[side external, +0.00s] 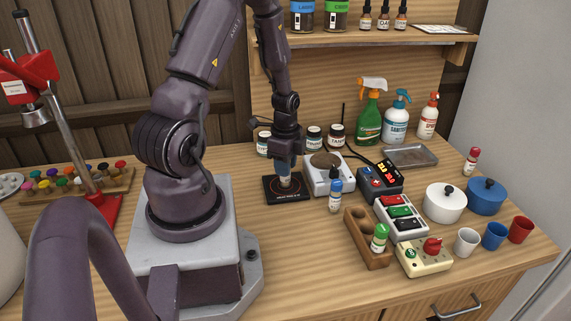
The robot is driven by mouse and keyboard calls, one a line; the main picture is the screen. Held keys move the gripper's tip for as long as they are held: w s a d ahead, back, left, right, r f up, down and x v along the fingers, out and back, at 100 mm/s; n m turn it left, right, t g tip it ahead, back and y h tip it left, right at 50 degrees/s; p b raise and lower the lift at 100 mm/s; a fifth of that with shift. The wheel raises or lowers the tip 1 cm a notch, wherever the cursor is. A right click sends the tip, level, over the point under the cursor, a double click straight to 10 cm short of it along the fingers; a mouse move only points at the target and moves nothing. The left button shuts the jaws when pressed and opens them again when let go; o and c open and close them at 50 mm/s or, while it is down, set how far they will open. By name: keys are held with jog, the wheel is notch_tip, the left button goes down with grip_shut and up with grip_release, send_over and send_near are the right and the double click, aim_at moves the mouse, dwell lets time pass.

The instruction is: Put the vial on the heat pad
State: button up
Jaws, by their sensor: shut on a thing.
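My gripper (285,166) points straight down over the black square heat pad (270,196) beside my base. It is shut on a small vial (284,181), which is upright and mostly hidden by the fingers. The vial's lower end is over the middle of the pad's ring; I cannot tell whether it touches the surface. Other vials stand elsewhere: a blue-capped one (335,197) right of the pad, a green-capped one (379,238) in a wooden rack (358,230), and a red-capped one (471,161) at the far right.
A white scale-like device (321,179) with a round plate stands close right of the pad. Beyond it are a box with a red display (380,184), a switch panel (402,216), pots and cups. Jars (314,137) stand behind. The tabletop in front of the pad is clear.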

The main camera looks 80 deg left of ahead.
jog(key=shift+f, duration=0.1)
jog(key=o, duration=0.9)
notch_tip(320, 180, up, 12)
jog(key=shift+r, duration=0.1)
jog(key=w+d+r+n+t+y, duration=0.1)
jog(key=w+d+r+n+t, duration=0.25)
jog(key=d+r, duration=0.9)
jog(key=s+d+r+n+t, duration=0.1)
jog(key=s+d+r+n, duration=0.1)
jog(key=d, duration=0.3)
jog(key=s+d+r+n+t+h, duration=0.1)
jog(key=s+d+r, duration=0.2)
jog(key=d, duration=0.3)
jog(key=shift+n, duration=0.35)
